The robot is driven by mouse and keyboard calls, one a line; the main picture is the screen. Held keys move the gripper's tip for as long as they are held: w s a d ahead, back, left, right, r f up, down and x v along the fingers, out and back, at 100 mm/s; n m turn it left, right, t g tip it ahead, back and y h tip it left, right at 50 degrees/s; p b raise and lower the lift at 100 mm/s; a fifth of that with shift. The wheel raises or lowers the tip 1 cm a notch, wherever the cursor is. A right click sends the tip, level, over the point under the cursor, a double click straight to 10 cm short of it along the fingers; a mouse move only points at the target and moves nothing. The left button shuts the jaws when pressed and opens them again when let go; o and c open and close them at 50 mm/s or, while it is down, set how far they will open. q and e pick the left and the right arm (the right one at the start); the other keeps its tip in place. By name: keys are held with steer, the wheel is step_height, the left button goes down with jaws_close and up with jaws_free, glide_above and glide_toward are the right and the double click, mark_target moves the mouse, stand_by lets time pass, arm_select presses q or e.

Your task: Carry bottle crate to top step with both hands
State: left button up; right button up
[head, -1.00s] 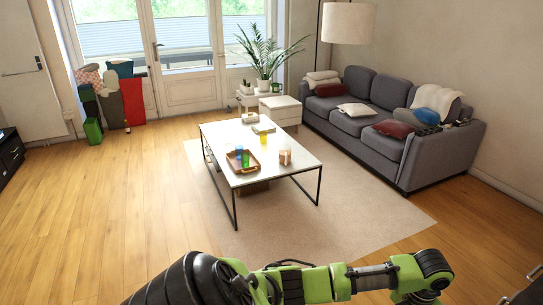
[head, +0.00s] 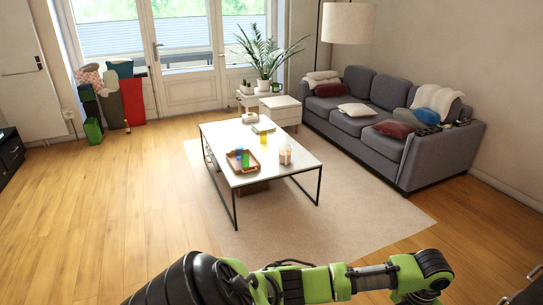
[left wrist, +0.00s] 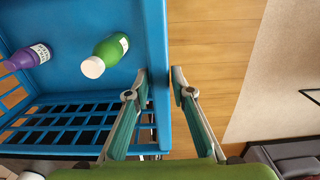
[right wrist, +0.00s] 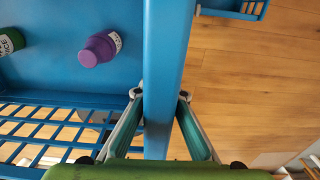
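The blue bottle crate shows in the left wrist view (left wrist: 157,45) and the right wrist view (right wrist: 162,50), with an open grid in one side. A green bottle (left wrist: 112,47) and a purple bottle (left wrist: 28,57) lie inside in the left wrist view; both also show in the right wrist view, purple (right wrist: 100,47) and green (right wrist: 10,42). The crate, grippers and top step do not show in the head view.
Another blue slotted piece (right wrist: 236,8) shows at the top of the right wrist view. In the head view a white coffee table (head: 260,150) stands on a beige rug (head: 290,220), with a grey sofa (head: 370,125) behind it. Wooden floor (head: 120,200) is clear at left.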

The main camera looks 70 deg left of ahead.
steer(key=shift+a, duration=0.15)
steer(key=shift+a, duration=0.7)
arm_select(q)
steer(key=shift+d, duration=0.1)
arm_select(e)
steer(key=shift+d, duration=0.1)
stand_by(0.4)
steer(key=shift+w+d+r, duration=0.1)
steer(key=shift+d, duration=0.3)
steer(key=shift+d+f, duration=0.2)
steer(key=shift+d, duration=0.15)
steer(key=shift+d+r, duration=0.1)
stand_by(0.4)
steer(key=shift+f, duration=0.25)
